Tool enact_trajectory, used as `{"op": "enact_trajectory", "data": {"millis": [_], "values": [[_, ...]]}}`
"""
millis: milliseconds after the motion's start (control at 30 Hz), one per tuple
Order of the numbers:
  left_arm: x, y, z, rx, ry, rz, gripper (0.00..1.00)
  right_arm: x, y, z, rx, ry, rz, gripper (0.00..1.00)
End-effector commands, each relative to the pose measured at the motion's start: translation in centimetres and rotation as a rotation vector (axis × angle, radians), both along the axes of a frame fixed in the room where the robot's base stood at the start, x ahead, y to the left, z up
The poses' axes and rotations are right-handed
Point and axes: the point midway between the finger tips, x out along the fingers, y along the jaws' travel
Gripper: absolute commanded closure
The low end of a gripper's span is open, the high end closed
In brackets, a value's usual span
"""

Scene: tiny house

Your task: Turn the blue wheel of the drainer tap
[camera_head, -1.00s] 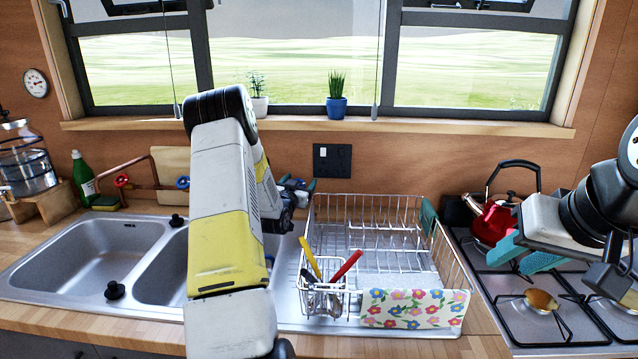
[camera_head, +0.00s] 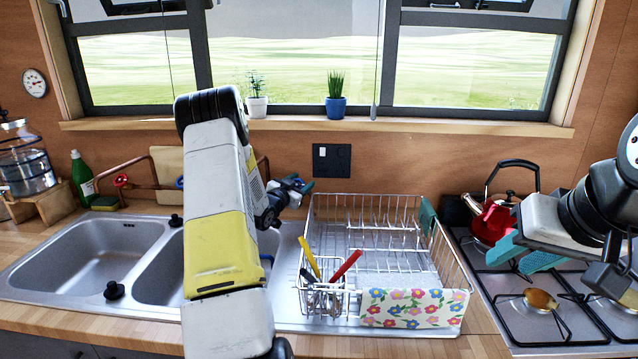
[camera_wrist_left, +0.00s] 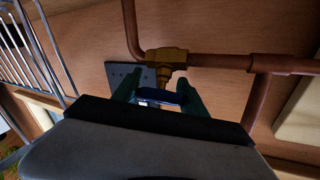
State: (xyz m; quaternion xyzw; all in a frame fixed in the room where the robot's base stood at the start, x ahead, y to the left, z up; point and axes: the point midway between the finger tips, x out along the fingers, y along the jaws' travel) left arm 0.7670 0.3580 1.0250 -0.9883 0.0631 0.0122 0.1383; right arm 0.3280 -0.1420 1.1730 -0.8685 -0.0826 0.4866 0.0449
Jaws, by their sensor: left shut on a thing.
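The drainer tap has a brass fitting (camera_wrist_left: 167,57) on copper pipe, in the left wrist view. Its blue wheel (camera_wrist_left: 163,97) shows there as a dark blue band, seen nearly edge-on, between the green fingertips of my left gripper (camera_wrist_left: 158,94). The gripper is shut on it. In the head view my left gripper (camera_head: 294,186) is near the back wall, left of the dish rack, and my forearm hides much of the pipework. My right gripper (camera_head: 522,254) has teal fingers a little apart, over the stove side, with nothing seen between them.
A wire dish rack (camera_head: 400,282) with cutlery stands right of my left arm. A red tap wheel (camera_head: 121,180) and a sliver of another blue wheel (camera_head: 180,182) lie left of the arm. A red kettle (camera_head: 490,222) stands on the stove.

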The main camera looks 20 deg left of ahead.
Motion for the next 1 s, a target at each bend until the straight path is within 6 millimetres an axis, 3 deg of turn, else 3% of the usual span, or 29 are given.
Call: {"op": "enact_trajectory", "data": {"millis": [333,367,433,467,800,1000], "values": [[0.0,0.0,-0.1,0.011,0.004,-0.013,0.9,0.0,0.0,0.0,0.0,0.0,0.0,0.64],[0.0,0.0,-0.1,0.011,0.004,-0.012,0.44,0.0,0.0,0.0,0.0,0.0,0.0,0.64],[0.0,0.0,-0.1,0.01,0.004,-0.012,0.3,0.0,0.0,0.0,0.0,0.0,0.0,0.64],[0.0,0.0,-0.1,0.01,0.004,-0.012,0.28,0.0,0.0,0.0,0.0,0.0,0.0,0.64],[-0.3,0.1,0.0,0.01,0.004,-0.011,0.28,0.0,0.0,0.0,0.0,0.0,0.0,0.64],[-3.1,0.5,0.1,0.009,0.005,-0.009,0.28,0.0,0.0,0.0,0.0,0.0,0.0,0.64]]}}
